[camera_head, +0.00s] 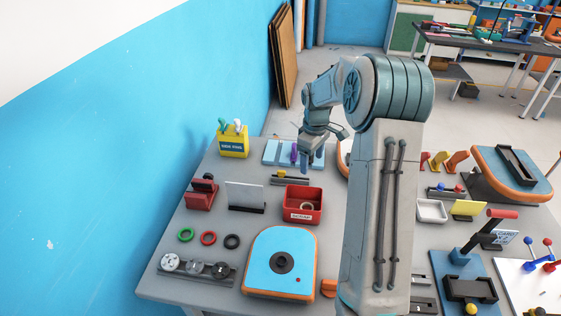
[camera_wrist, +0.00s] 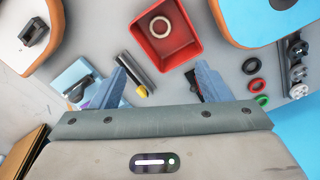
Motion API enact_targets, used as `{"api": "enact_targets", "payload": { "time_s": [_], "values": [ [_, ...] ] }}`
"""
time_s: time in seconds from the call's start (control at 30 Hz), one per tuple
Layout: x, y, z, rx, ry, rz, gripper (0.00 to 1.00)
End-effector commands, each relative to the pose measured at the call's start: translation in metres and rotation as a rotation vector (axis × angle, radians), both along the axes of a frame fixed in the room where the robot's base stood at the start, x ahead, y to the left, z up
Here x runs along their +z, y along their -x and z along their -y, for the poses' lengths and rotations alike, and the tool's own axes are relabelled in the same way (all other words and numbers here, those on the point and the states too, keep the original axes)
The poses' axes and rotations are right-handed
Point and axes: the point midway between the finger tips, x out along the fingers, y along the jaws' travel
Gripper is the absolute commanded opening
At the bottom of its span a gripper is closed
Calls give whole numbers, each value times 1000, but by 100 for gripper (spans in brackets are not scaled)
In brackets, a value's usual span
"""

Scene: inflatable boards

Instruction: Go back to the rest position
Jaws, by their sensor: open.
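My gripper (camera_wrist: 158,88) is open, with its two fingers spread wide and nothing between them in the wrist view. In the head view my gripper (camera_head: 311,163) hangs fingers down above the back of the grey table (camera_head: 215,220), close to a light blue rack (camera_head: 272,152) with a purple piece. In the wrist view a red bin (camera_wrist: 140,30) with a pale ring in it lies beyond the fingertips. My arm hides the middle of the table in the head view.
A yellow box (camera_head: 233,142), a red holder (camera_head: 200,195) and a white panel (camera_head: 245,194) stand at the left. A blue and orange inflatable board (camera_head: 262,258) lies in front. A blue wall (camera_head: 90,180) runs along the left. Open floor (camera_head: 455,120) shows behind.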

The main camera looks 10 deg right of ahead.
Motion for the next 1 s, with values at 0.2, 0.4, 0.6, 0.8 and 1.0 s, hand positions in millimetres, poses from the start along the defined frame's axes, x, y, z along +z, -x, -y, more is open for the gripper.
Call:
{"api": "enact_targets", "payload": {
  "time_s": [0.2,0.4,0.6,0.8,1.0],
  "values": [
    [7,5,-5,-10,8,9,70],
    [40,38,-30,-89,42,50,70],
    [72,89,-58,-211,62,112,70],
    [90,147,-81,-338,53,180,70],
    [93,207,-99,-470,14,245,70]
  ]
}}
